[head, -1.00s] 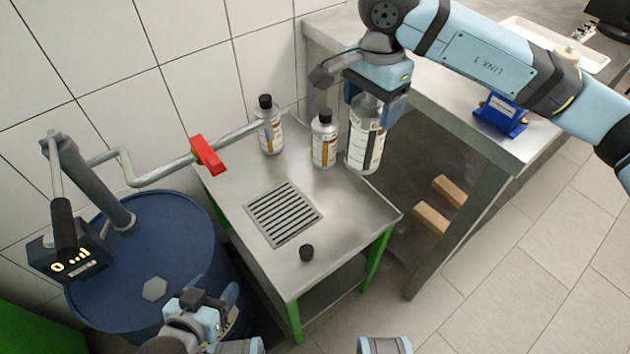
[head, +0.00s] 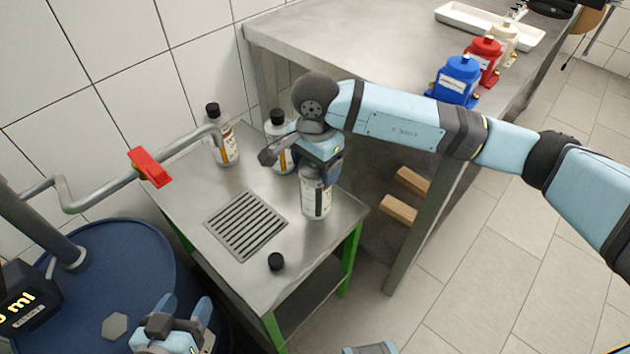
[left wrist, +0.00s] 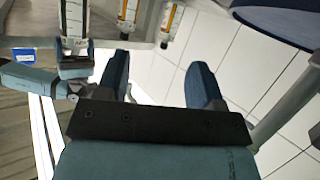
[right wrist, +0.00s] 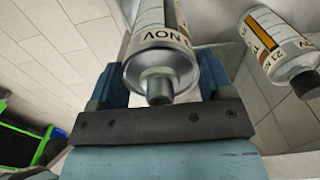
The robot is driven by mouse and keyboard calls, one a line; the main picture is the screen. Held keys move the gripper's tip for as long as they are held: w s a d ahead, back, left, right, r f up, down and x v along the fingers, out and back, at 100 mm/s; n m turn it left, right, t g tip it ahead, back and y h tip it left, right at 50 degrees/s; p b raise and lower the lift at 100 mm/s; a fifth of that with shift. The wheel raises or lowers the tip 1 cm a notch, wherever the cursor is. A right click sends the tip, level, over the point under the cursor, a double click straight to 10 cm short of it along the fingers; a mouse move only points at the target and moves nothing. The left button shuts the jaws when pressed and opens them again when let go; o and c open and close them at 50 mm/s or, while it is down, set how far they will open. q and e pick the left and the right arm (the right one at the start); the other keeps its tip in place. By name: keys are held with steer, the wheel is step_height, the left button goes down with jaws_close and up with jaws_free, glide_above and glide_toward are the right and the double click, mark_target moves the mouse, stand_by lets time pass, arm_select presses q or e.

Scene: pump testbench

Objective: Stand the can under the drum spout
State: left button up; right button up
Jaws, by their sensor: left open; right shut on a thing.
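My right gripper (head: 318,168) is shut on a white, labelled can (head: 316,198), held upright right of the grate. I cannot tell whether its base touches the bench. In the right wrist view this can (right wrist: 155,52) shows a bare grey neck between the fingers (right wrist: 160,88). The drum spout (head: 213,130) is a grey pipe with a red lever (head: 150,168), ending at the back left of the bench near a capped can. The blue drum (head: 120,270) stands left of the bench. My left gripper (head: 185,312) is open and empty in front of the drum.
Two black-capped cans stand at the back of the bench, one near the spout (head: 224,145), one partly behind my right gripper (head: 277,150). A slotted grate (head: 246,224) lies clear mid-bench. A black cap (head: 276,262) lies in front. A grey table (head: 350,45) stands behind.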

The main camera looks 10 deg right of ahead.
step_height(320, 180, down, 4)
steer(key=shift+r+b, duration=0.1)
steer(key=shift+b, duration=0.25)
steer(key=shift+f, duration=0.35)
arm_select(q)
steer(key=shift+w+d+r+t+h, duration=0.15)
steer(key=shift+d+r+t, duration=0.1)
steer(key=shift+r, duration=0.15)
steer(key=shift+w+d+r+t+h, duration=0.15)
steer(key=shift+r+t, duration=0.1)
steer(key=shift+r, duration=0.1)
arm_select(e)
steer(key=shift+f, duration=0.15)
steer(key=o, duration=1.4)
steer(key=shift+o, duration=1.2)
arm_select(q)
steer(key=shift+d+r, duration=0.1)
steer(key=shift+r, duration=0.2)
